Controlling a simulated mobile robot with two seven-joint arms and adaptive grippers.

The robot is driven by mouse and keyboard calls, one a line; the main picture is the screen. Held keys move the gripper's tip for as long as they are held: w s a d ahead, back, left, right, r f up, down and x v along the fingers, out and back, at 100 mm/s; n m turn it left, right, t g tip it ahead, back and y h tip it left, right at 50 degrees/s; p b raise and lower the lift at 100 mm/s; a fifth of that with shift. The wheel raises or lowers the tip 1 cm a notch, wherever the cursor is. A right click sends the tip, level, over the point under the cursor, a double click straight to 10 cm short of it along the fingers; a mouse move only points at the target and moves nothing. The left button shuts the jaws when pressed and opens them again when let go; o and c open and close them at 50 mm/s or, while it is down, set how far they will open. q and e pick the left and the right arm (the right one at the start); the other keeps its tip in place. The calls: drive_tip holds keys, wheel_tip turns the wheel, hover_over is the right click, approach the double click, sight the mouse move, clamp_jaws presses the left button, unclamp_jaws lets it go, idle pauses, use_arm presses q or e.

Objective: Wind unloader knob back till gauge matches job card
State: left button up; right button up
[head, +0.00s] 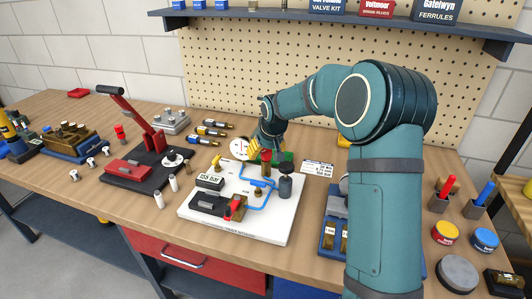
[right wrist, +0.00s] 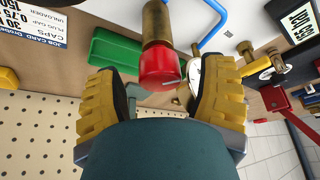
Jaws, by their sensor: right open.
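The red unloader knob (head: 266,155) stands on a brass stem on the white test board (head: 275,228). In the right wrist view the knob (right wrist: 160,68) sits between the two yellow finger pads of my open right gripper (right wrist: 160,88), with gaps on both sides. In the head view my right gripper (head: 268,141) is just behind the knob. The round white gauge (head: 240,149) is left of it; its needle is not readable. A display (head: 210,181) reads 155 bar. The job card (head: 318,169) lies to the right; it shows upside down and cropped in the wrist view (right wrist: 55,28). My left gripper is out of view.
A green tray (right wrist: 115,48) lies close behind the knob. A blue pipe (head: 257,183) and a dark cylinder (head: 285,186) stand near it. A red lever press (head: 145,135) is to the left. A blue tray (head: 328,238) is at the right. A pegboard and shelf rise behind.

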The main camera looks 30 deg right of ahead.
drive_tip(key=c, duration=1.2)
drive_tip(key=shift+n+p, duration=0.3)
drive_tip(key=shift+n, duration=0.3)
drive_tip(key=shift+f, duration=0.1)
drive_tip(key=o, duration=1.2)
